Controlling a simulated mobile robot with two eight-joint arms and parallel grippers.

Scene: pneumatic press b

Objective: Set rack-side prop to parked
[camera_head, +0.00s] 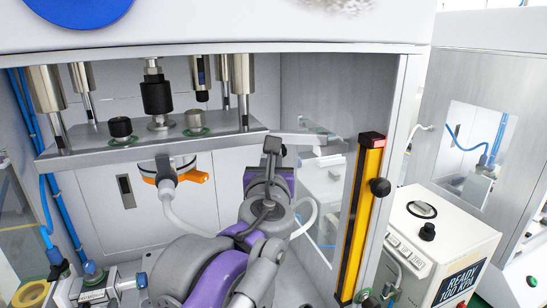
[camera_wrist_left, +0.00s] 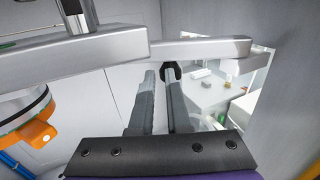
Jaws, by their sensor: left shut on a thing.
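A pale metal bar, which looks like the rack-side prop (camera_head: 303,138), extends rightward from near the right end of the press plate (camera_head: 215,142). The prop also shows in the left wrist view (camera_wrist_left: 212,49), lying across the top, with a black knob (camera_wrist_left: 171,71) under it. My left gripper (camera_head: 272,146) is up under the bar, its grey fingers (camera_wrist_left: 160,78) shut on the knob. The fingers partly hide the knob. I cannot tell whether the bar touches the plate. My right gripper is in neither view.
An orange-handled round part (camera_head: 190,177) hangs below the plate, left of my gripper. A yellow and black upright strip (camera_head: 366,218) with a black knob lines the right opening. A white control box (camera_head: 440,240) stands outside. Metal columns hold the plate above.

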